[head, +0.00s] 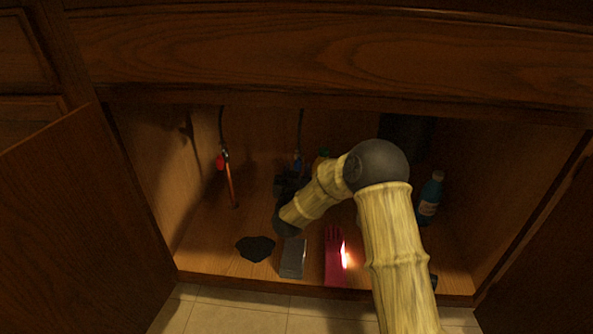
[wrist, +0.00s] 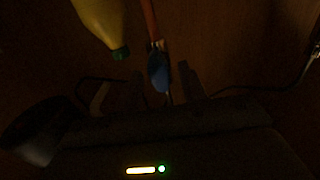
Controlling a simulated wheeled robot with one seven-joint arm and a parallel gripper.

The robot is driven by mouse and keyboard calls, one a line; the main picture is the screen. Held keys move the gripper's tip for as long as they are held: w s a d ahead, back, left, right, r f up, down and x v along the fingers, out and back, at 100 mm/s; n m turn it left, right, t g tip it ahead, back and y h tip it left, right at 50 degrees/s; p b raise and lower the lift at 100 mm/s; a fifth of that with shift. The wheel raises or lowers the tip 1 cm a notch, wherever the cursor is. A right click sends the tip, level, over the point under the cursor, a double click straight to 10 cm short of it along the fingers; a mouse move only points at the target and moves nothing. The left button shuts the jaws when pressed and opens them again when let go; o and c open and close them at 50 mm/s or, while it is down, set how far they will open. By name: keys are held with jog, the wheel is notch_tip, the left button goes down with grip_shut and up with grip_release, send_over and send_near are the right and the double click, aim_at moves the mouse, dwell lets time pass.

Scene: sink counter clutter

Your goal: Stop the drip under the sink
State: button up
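A blue valve handle (head: 297,162) on a supply line shows at the back of the open cabinet, just above my gripper (head: 288,186). In the wrist view the blue handle (wrist: 159,72) lies in front of and between the fingers of my gripper (wrist: 163,84). The fingers look apart, with no clear contact on the handle; the picture is very dark. A red valve handle (head: 221,161) is on the left, with an orange pipe (head: 233,187) below it. A dark patch (head: 256,248) lies on the cabinet floor; I cannot tell if it is water or cloth. No drip is visible.
A grey block (head: 293,258) and a pink glove (head: 334,266) lie near the front edge. A blue bottle (head: 431,197) stands right of my arm. A yellow bottle (wrist: 99,18) with a green cap is close to my gripper. Open doors (head: 75,225) flank the cabinet.

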grip_shut()
jog(key=shift+m+p, duration=0.3)
jog(key=shift+m, duration=0.1)
jog(key=m+p, duration=0.2)
jog(key=m, duration=0.1)
jog(key=m+p, duration=0.2)
jog(key=m, duration=0.2)
jog(key=shift+d+m, duration=0.15)
jog(key=shift+m, duration=0.25)
jog(key=shift+s+d+f+m+p, duration=0.15)
jog(key=shift+m+p, duration=0.6)
jog(key=shift+m, duration=1.6)
jog(key=shift+w+a+f+m+p, duration=0.15)
jog(key=shift+m+p, duration=0.55)
jog(key=shift+m, duration=1.65)
jog(key=shift+s+d+f, duration=0.1)
